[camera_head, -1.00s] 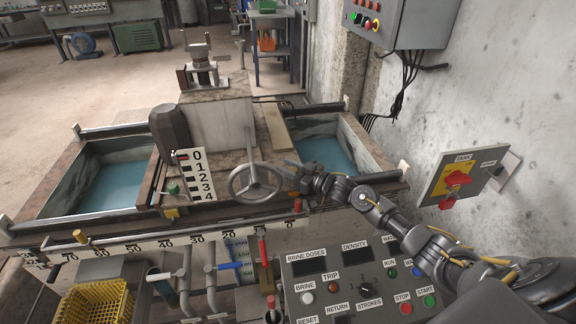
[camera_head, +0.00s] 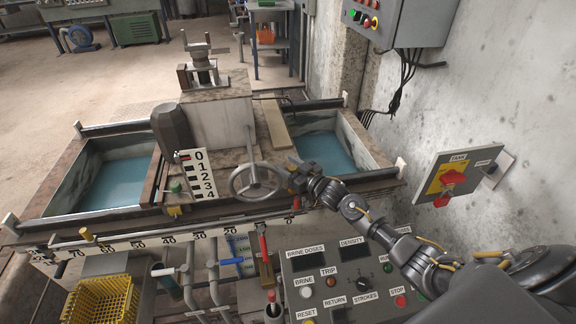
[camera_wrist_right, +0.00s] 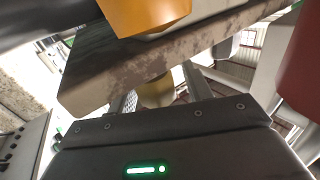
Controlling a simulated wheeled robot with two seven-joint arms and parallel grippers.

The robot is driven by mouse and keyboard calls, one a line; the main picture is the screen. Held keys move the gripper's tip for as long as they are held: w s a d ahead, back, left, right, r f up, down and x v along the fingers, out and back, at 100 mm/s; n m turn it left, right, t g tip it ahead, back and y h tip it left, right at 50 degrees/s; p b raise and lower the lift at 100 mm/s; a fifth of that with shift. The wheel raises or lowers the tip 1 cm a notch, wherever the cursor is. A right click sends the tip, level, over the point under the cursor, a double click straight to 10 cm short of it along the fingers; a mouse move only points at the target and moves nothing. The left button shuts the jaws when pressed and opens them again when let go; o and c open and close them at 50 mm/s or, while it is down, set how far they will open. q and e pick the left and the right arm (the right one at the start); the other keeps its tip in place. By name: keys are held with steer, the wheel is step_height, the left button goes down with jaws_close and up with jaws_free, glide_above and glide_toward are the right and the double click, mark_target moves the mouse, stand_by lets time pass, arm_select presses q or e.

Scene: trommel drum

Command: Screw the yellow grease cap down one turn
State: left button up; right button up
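My right gripper (camera_head: 295,175) is just right of the grey handwheel, at the front edge of the machine. In the right wrist view its two fingers (camera_wrist_right: 160,95) stand apart, with a yellow rounded cap (camera_wrist_right: 157,91) showing between them. The cap's upper part is hidden behind a rusty plate, and I cannot tell if a finger touches it. In the head view the gripper covers most of that spot. A larger orange-yellow part (camera_wrist_right: 148,14) is close at the top of the wrist view. My left gripper is not in view.
The handwheel (camera_head: 258,182) is close left of my right gripper. A control panel (camera_head: 340,275) lies below my arm, and a red-handled lever (camera_head: 263,245) stands left of it. The wall with a red switch (camera_head: 452,178) is at right. Water-filled tanks (camera_head: 325,150) lie behind.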

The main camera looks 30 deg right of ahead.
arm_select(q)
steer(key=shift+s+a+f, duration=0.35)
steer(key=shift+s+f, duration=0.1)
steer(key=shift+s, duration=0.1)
arm_select(e)
steer(key=v, duration=1)
steer(key=shift+s+d, duration=0.15)
steer(key=shift+s, duration=0.25)
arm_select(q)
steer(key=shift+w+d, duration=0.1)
arm_select(e)
steer(key=shift+r, duration=0.1)
